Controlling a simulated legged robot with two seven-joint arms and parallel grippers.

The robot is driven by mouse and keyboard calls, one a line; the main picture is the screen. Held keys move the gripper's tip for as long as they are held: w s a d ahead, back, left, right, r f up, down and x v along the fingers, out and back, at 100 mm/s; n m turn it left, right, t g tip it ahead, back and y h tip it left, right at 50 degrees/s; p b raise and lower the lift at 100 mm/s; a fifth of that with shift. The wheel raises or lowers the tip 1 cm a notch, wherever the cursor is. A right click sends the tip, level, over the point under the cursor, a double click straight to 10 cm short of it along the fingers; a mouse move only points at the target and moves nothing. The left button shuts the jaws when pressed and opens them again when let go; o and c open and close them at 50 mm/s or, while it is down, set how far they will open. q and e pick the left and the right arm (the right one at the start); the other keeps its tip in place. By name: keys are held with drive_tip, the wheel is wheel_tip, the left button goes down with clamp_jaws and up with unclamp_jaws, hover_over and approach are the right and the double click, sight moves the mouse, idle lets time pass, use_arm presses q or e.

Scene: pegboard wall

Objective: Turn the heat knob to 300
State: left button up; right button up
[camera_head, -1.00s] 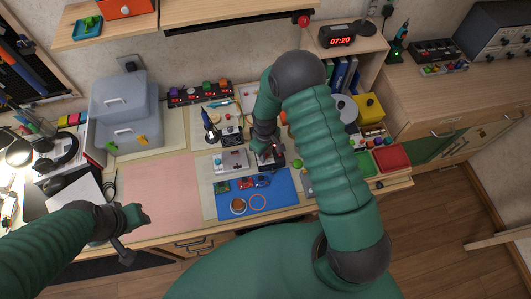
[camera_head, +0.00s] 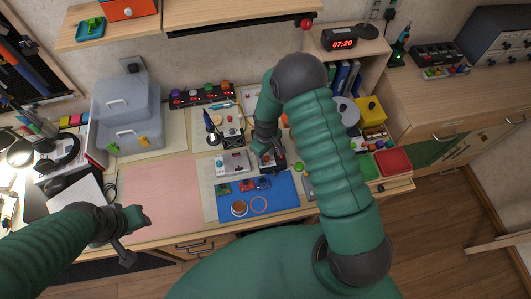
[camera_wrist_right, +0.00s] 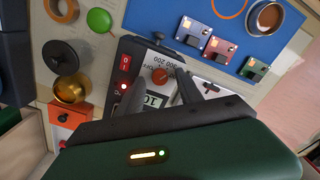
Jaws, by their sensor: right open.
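Of the numbers, 200 and 300 seem readable, upside down; I cannot tell the exact setting. My right gripper (camera_wrist_right: 159,82) is open, its fingers on either side of the knob as seen there; contact is unclear. In the head view my right gripper (camera_head: 269,147) is over the unit (camera_head: 272,162). My left gripper (camera_head: 136,217) is away at the front left.
A blue mat (camera_head: 258,205) with small coloured modules lies in front of the unit. A soldering iron in a stand (camera_head: 210,128) is behind left. A brass-coloured cup (camera_wrist_right: 72,88) and a green round piece (camera_wrist_right: 99,20) are beside the unit. The pink mat (camera_head: 160,195) is clear.

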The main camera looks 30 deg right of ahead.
sight(266, 157)
wheel_tip(266, 157, up, 17)
drive_tip(key=b, duration=0.1)
drive_tip(key=shift+f, duration=0.15)
drive_tip(key=shift+b, duration=0.35)
